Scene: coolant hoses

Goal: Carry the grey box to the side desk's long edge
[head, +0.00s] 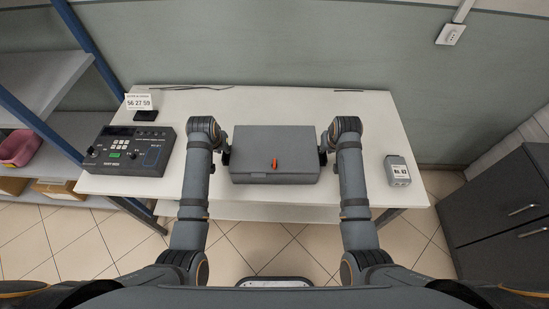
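The grey box (266,138) is a flat, closed case with an orange-red latch (274,163) at its front. It is level, over the middle of a white-topped desk (262,104); I cannot tell whether it rests on it or hangs just above. My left gripper (227,153) is at the box's left side and my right gripper (323,152) at its right side. Both seem to touch the box, but the wrists largely hide the fingers. I cannot tell whether this is the side desk; its front long edge runs below the box.
A black control unit (126,151) and a card with digits (138,101) stand on the desk's left. A small grey device (397,171) stands at the right. Blue-framed shelving (45,70) is at left, a dark cabinet (495,205) at right. Tiled floor (255,238) shows in front.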

